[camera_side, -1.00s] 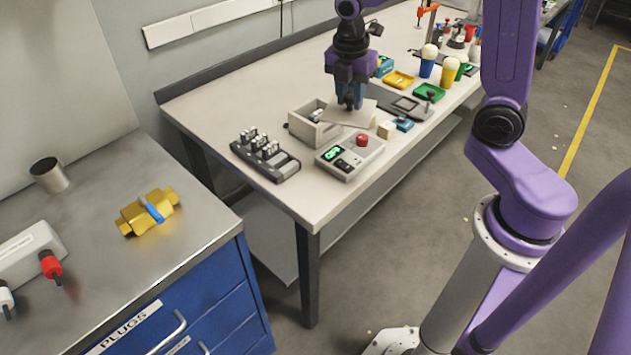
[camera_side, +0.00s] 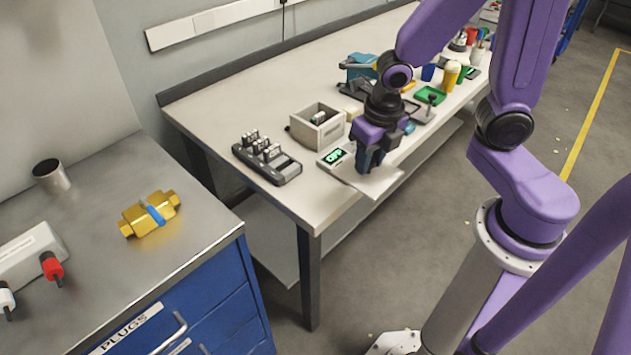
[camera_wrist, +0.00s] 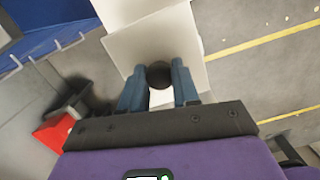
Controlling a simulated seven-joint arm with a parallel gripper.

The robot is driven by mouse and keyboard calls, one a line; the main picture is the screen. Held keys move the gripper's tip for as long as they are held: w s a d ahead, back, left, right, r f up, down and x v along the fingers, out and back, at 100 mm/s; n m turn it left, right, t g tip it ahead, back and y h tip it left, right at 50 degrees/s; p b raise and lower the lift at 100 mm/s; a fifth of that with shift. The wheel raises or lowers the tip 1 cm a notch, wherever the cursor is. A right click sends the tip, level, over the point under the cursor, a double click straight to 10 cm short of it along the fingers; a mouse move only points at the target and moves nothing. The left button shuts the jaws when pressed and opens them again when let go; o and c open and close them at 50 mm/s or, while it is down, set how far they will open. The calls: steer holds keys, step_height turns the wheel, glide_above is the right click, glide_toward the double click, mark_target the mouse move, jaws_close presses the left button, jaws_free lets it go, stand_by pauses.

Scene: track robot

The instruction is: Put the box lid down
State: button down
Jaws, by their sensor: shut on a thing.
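The box lid (camera_side: 381,184) is a flat pale plate. My gripper (camera_side: 369,164) is shut on its dark round knob (camera_wrist: 160,75), and the lid hangs below the fingers near the table's front edge. In the wrist view the lid (camera_wrist: 186,42) lies under my gripper (camera_wrist: 159,84), with floor visible beyond it. The open grey box (camera_side: 302,128) stands on the table, left of and behind the lid, with a small pale-and-green item inside.
A grey device with a green display (camera_side: 335,155) sits beside the lid, partly hidden by the lid and gripper. A dark rack of small parts (camera_side: 268,162) stands left of the box. Trays and cups, including a green tray (camera_side: 431,96), fill the table's far right.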

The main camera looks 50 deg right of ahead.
steer(key=w+f, duration=0.3)
steer(key=w, duration=0.1)
steer(key=w+a+f, duration=0.1)
steer(key=w+f, duration=0.2)
steer(key=w, duration=0.1)
steer(key=w+a+f, duration=0.1)
steer(key=w+f, duration=0.2)
steer(key=w, duration=0.1)
steer(key=shift+w, duration=0.1)
steer(key=shift+w+f, duration=0.2)
steer(key=shift+f, duration=1.5)
steer(key=shift+f, duration=0.1)
steer(key=c, duration=0.8)
jaws_free()
steer(key=r, duration=0.4)
steer(key=s+r, duration=0.1)
steer(key=r, duration=0.7)
steer(key=shift+s+a+r, duration=0.1)
steer(key=shift+s+a, duration=0.05)
steer(key=shift+s, duration=0.1)
